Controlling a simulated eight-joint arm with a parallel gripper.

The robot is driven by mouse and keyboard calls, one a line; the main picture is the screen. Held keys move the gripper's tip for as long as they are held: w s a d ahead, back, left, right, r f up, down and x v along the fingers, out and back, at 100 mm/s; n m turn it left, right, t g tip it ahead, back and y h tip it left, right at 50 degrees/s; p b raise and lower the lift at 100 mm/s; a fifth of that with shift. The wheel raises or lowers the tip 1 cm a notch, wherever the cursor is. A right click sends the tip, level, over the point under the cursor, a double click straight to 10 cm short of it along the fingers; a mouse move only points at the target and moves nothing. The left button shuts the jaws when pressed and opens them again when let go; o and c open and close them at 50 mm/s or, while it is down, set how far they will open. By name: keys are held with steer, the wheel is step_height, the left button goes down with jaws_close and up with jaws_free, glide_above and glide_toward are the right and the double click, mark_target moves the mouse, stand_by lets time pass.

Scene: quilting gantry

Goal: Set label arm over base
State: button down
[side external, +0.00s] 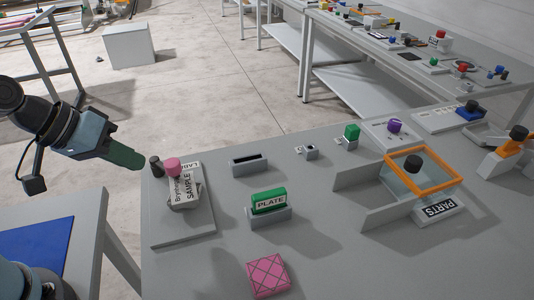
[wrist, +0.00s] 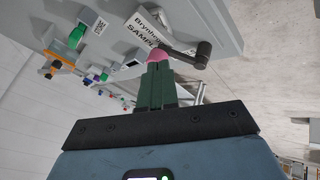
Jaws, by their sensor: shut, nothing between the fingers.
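The label arm (side external: 183,190) is a white-and-grey piece marked "SAMPLE" with a pink knob (side external: 172,164). It lies at the back of a flat grey base (side external: 185,236) at the table's left edge. My gripper (side external: 140,163) has green fingers, shut and empty, pointing at the knob from the left. In the wrist view, the fingertips (wrist: 159,66) overlap the pink knob (wrist: 148,57), with the dark cylinder (wrist: 203,50) to their right. I cannot tell whether they touch the knob.
A green "PLATE" block (side external: 269,201) in a holder, a slotted grey block (side external: 250,164) and a pink patterned square (side external: 268,274) share the table. An orange-framed clear cover (side external: 424,170) sits at the right. Bare tabletop lies between these pieces.

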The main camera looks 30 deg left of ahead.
steer(key=shift+v, duration=1.35)
steer(key=shift+a+f, duration=0.1)
steer(key=w+a+f+m+y, duration=0.1)
steer(key=y, duration=0.1)
steer(key=w+a+f+m+y, duration=0.1)
steer(key=w+a, duration=0.1)
steer(key=shift+w+a+f+m+t+y, duration=0.1)
steer(key=shift+w+f+m+t+y, duration=0.05)
steer(key=shift+w+m+t+y, duration=0.2)
steer(key=shift+s, duration=0.1)
